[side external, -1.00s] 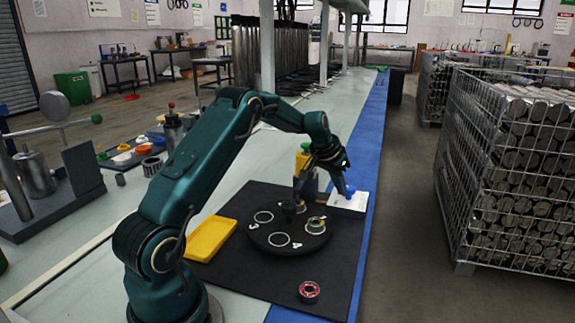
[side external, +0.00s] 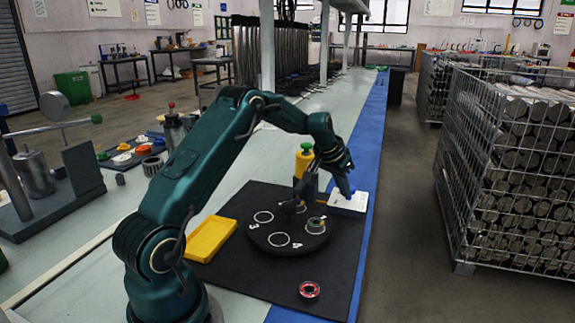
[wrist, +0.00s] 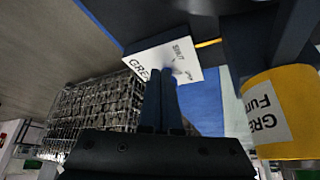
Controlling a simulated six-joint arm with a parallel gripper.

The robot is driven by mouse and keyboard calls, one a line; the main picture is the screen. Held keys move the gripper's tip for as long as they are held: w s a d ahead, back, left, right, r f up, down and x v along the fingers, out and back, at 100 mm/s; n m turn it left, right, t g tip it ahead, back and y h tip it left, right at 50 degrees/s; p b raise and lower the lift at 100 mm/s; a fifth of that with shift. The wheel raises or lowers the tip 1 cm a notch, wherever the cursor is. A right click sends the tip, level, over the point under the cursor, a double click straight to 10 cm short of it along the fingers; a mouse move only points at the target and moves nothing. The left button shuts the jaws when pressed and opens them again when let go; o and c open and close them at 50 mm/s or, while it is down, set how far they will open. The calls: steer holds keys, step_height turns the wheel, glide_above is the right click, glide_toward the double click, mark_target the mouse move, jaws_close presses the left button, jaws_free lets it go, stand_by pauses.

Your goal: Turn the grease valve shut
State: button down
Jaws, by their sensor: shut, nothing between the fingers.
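The grease valve's white plate (side external: 348,204) lies at the right edge of the black mat in the side view. In the wrist view the plate (wrist: 150,58) shows black lettering, including "SHUT" and part of "GREASE". A small blue part, seemingly the valve handle, shows at the fingertips; its angle is unclear. My gripper (side external: 347,192) is over the plate with its fingers pointing down. In the wrist view the fingers of my gripper (wrist: 168,76) are together, with nothing between them. They largely hide the blue part, and I cannot tell whether they touch it.
A yellow grease container (wrist: 278,112) stands close beside my gripper; its green top (side external: 305,148) shows in the side view. A black round turntable (side external: 287,238) with white rings is left of the plate. A yellow tray (side external: 211,240) and a red ring (side external: 309,291) lie nearby.

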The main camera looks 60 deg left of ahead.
steer(key=shift+s+d, duration=0.15)
steer(key=shift+s, duration=0.05)
step_height(320, 180, up, 6)
stand_by(0.4)
steer(key=shift+s+a+f, duration=0.1)
steer(key=shift+a+f, duration=0.35)
steer(key=shift+f, duration=0.55)
steer(key=shift+s+a+f, duration=0.1)
steer(key=shift+a+f, duration=0.35)
steer(key=shift+f, duration=0.6)
steer(key=shift+s+a+f, duration=0.1)
steer(key=shift+a+f, duration=0.35)
steer(key=shift+f, duration=0.55)
steer(key=shift+w, duration=0.4)
steer(key=shift+d, duration=0.7)
steer(key=shift+w+d, duration=0.3)
steer(key=shift+d, duration=0.1)
steer(key=shift+s, duration=0.1)
